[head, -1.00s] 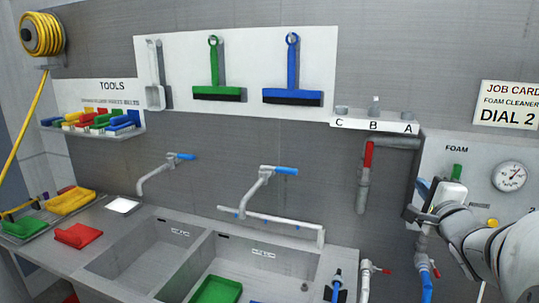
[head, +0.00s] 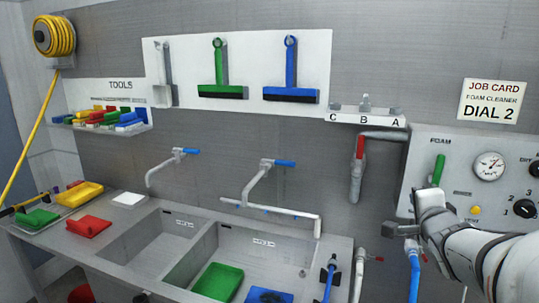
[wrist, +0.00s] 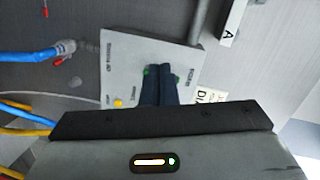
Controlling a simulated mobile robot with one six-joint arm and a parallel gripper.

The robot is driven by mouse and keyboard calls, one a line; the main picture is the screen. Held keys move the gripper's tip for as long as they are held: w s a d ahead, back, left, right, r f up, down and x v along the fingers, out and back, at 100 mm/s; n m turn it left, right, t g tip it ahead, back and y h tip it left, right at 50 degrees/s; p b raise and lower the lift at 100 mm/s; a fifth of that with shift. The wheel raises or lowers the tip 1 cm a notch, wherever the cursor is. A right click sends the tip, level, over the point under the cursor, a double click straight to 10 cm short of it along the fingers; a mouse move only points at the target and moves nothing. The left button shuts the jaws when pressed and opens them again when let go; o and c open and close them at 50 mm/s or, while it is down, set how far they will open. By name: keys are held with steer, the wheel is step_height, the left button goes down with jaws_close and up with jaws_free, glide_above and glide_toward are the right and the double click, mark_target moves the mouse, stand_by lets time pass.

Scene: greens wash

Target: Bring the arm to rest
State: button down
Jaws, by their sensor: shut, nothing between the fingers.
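My gripper (head: 398,230) is at the lower right in the head view, in front of the left part of the foam panel (head: 450,165). In the wrist view its dark fingers (wrist: 160,72) are together, with nothing between them. The panel also shows behind the fingers in the wrist view (wrist: 125,60). A green handle (head: 438,170), a gauge and a black dial (head: 524,208) are on the panel. I cannot tell whether the fingers touch the panel.
A double sink (head: 205,237) holds a green tray (head: 217,283). Taps (head: 268,175) stick out above it. A red-handled pipe (head: 357,170) and a blue hose (head: 414,275) are close to my gripper. Squeegees (head: 220,75) hang on the wall. A job card (head: 492,101) reads DIAL 2.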

steer(key=s+a+f+n+g+y, duration=0.1)
steer(key=s+a+f+n+g, duration=0.5)
steer(key=s+a+f+n, duration=0.1)
steer(key=s+a+f+n+g+y, duration=0.2)
steer(key=s+a+f+n+g, duration=0.4)
steer(key=s+a+n, duration=0.4)
steer(key=s+f, duration=0.1)
steer(key=s, duration=0.2)
steer(key=shift+s+a+f+n+y, duration=0.15)
steer(key=shift+s+a+n+y, duration=0.15)
steer(key=shift+n, duration=0.1)
